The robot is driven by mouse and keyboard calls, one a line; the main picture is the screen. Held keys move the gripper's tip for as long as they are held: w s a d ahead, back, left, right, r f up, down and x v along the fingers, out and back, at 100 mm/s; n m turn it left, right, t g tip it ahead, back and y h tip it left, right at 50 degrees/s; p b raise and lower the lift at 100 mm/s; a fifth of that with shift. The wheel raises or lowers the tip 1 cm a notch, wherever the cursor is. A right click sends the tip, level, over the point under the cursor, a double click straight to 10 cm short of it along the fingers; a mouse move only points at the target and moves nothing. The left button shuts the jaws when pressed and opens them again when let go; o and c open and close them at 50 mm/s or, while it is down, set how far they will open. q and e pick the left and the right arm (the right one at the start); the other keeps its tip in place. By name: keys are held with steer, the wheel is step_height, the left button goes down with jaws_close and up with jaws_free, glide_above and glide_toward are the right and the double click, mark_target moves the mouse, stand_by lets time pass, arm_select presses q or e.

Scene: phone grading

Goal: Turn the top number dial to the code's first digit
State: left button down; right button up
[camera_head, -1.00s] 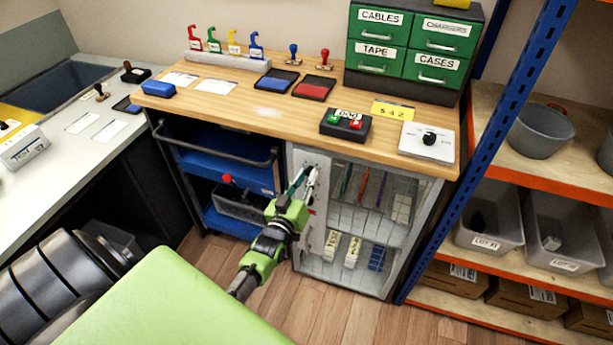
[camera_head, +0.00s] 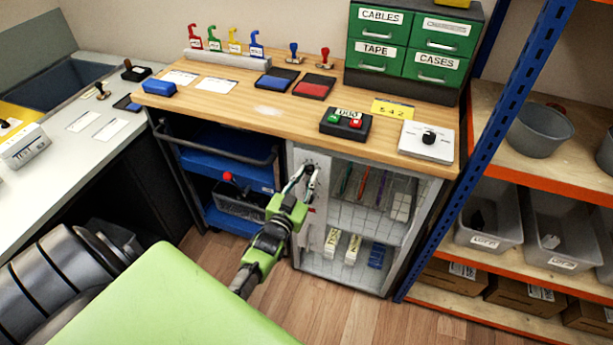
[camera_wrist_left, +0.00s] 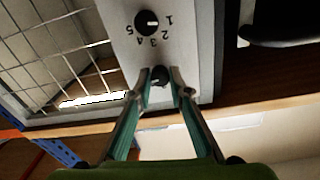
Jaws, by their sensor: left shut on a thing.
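The locker door's pale dial panel (camera_wrist_left: 190,45) fills the middle of the left wrist view, which shows it upside down. My left gripper (camera_wrist_left: 161,82) is shut on the top number dial (camera_wrist_left: 159,75), a black knob near the panel's upper edge. The fingers hide most of its scale, so I cannot read its setting. A lower dial (camera_wrist_left: 147,22) with digits 1 to 5 shows beyond it, its white mark toward the 1. In the head view my left gripper (camera_head: 307,171) is at the door's upper left. A yellow code card (camera_head: 393,110) on the bench reads 542. My right gripper is not in view.
The wooden bench top (camera_head: 230,103) overhangs just above the gripper. A mesh-front locker (camera_head: 370,215) is to its right, and a blue cart (camera_head: 225,170) to its left. A blue-post shelf (camera_head: 493,140) stands at the right. The floor in front is clear.

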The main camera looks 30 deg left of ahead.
arm_select(q)
steer(key=c, duration=1.9)
jaws_free()
steer(key=v, duration=1.2)
steer(key=shift+f, duration=0.1)
steer(key=s+d+f+g+h, duration=0.1)
steer(key=s+d+f+g, duration=0.25)
steer(key=f, duration=0.65)
steer(key=s+d+f+m+g+h, duration=0.1)
steer(key=s+d+f+g, duration=0.15)
steer(key=s+f, duration=0.45)
steer(key=s+d+f+g+h, duration=0.15)
steer(key=d+f, duration=0.25)
steer(key=f, duration=0.8)
steer(key=s+f+g, duration=0.3)
steer(key=s+f, duration=0.1)
steer(key=s, duration=0.5)
steer(key=s+d+f+m+g, duration=0.1)
steer(key=s+f+g, duration=0.2)
steer(key=s, duration=0.7)
steer(key=s+f+m+g, duration=0.1)
steer(key=s+f+g, duration=0.2)
steer(key=s+f, duration=0.4)
steer(key=shift+s+d+f, duration=0.1)
steer(key=shift+s+d, duration=0.05)
steer(key=shift+s, duration=0.45)
steer(key=shift+s+d+f, duration=0.1)
steer(key=shift+s+d, duration=0.05)
steer(key=shift+s, duration=0.5)
